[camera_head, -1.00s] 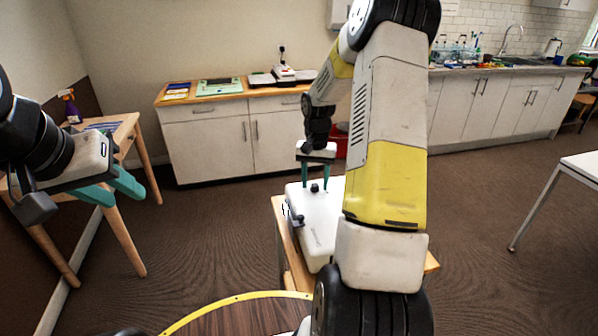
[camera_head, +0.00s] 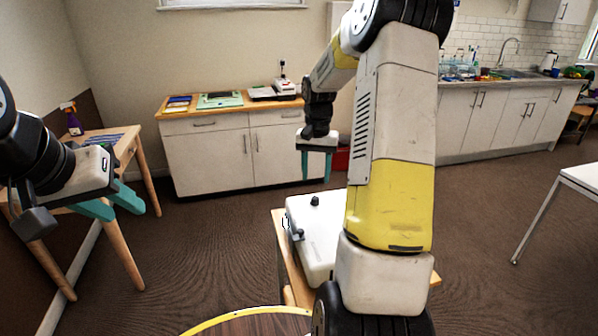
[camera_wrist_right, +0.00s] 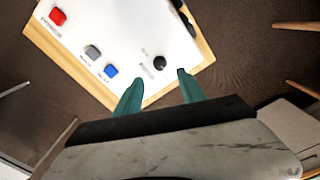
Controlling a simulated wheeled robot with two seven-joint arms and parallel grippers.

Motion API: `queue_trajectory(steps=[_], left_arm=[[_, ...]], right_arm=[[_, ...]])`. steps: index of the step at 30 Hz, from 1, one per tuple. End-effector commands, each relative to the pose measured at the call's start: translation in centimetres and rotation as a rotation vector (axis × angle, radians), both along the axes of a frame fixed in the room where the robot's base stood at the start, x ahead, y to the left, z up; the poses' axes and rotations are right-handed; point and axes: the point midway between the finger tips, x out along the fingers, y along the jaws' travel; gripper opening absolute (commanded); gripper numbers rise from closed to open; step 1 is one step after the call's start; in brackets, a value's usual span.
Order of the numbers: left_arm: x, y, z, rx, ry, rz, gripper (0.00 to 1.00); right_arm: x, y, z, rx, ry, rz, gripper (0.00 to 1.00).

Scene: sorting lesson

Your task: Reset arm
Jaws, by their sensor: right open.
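My right gripper (camera_head: 316,180) is open and empty, its teal fingers pointing down above a white box (camera_head: 322,222). In the right wrist view the open fingers (camera_wrist_right: 160,80) stand apart, with the box's black knob (camera_wrist_right: 160,63) beyond them. The box top (camera_wrist_right: 125,35) also carries a red button (camera_wrist_right: 58,16), a grey button (camera_wrist_right: 92,52) and a blue button (camera_wrist_right: 110,71). My right arm hides part of the box in the head view. My left gripper (camera_head: 124,210) is at the left with its two teal fingers apart and nothing between them.
The box stands on a small wooden table (camera_head: 284,262). A wooden side table (camera_head: 128,145) with a purple spray bottle (camera_head: 73,122) is at the left, behind my left gripper. A cabinet (camera_head: 220,155) stands at the back; a white table (camera_head: 582,178) is at the right.

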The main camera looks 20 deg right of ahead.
Motion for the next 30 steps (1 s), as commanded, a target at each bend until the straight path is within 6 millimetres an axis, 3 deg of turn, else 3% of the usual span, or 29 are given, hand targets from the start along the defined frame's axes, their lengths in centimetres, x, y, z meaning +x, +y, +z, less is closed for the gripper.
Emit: queue_trajectory(steps=[9,14,21,27,30], left_arm=[[0.0,0.0,0.0,0.000,0.000,0.000,0.36],[0.0,0.0,0.0,0.000,0.000,0.000,0.36],[0.0,0.0,0.0,0.000,0.000,0.000,0.36],[0.0,0.0,0.0,0.000,0.000,0.000,0.36],[0.0,0.0,0.0,0.000,0.000,0.000,0.36]], right_arm=[[-0.1,0.1,0.2,-0.001,-0.003,0.002,0.47],[-1.3,1.4,3.0,-0.007,-0.045,0.045,0.47],[-7.3,6.0,10.9,-0.012,-0.196,0.191,0.47],[-13.9,9.5,15.0,-0.002,-0.332,0.316,0.47],[-17.3,10.9,16.1,0.009,-0.402,0.377,0.47]])
